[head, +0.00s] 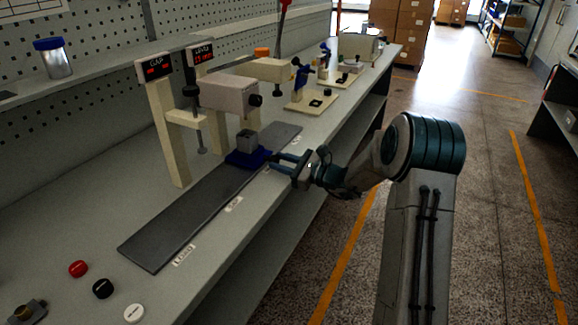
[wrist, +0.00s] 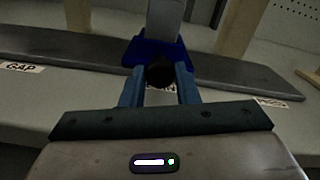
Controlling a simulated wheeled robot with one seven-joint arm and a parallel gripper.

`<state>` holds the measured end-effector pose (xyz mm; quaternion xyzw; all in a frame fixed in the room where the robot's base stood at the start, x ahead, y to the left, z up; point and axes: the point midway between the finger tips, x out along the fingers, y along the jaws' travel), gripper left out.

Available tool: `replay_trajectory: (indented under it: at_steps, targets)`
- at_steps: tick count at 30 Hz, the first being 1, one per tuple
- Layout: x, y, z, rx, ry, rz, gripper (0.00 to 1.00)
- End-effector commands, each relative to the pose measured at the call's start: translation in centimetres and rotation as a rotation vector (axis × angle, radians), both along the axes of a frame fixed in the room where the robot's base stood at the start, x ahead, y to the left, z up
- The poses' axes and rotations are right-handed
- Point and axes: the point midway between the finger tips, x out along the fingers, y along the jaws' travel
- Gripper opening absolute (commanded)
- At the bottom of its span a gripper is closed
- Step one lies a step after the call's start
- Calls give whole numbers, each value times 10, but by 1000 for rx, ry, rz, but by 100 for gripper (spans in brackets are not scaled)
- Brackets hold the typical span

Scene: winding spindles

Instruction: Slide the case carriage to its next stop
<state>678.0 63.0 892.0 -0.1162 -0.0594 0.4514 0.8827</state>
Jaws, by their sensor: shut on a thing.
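The case carriage (head: 248,159) is a dark blue block on a long dark grey rail (head: 165,240), carrying a grey case (head: 247,141). It sits beyond the GAP label (head: 233,204), towards the far end of the rail, near the machine head. In the wrist view the blue carriage (wrist: 150,50) has a round black knob (wrist: 160,73) on its front. My gripper (head: 274,160) reaches in from the right at bench height. Its blue fingers (wrist: 160,88) are shut on the knob, one on each side. A label behind the knob is mostly hidden.
A LOAD label (head: 184,255) marks the near end of the rail. The machine head (head: 230,94) overhangs beside the carriage, with posts and red displays (head: 153,67). Red (head: 78,268), black (head: 102,288) and white (head: 134,313) buttons stand at the near end.

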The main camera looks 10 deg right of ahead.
Motion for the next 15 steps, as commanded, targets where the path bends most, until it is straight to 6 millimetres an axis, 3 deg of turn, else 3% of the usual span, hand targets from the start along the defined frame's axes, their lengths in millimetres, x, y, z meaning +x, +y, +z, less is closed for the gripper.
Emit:
replay_trajectory:
  at_steps: [11, 12, 14, 15]
  targets:
    - [1, 2, -1, 0, 1, 6, 0]
    - [1, 2, -1, 0, 1, 6, 33]
    - [1, 2, -1, 0, 1, 5, 50]
    - [1, 1, -1, 0, 1, 5, 50]
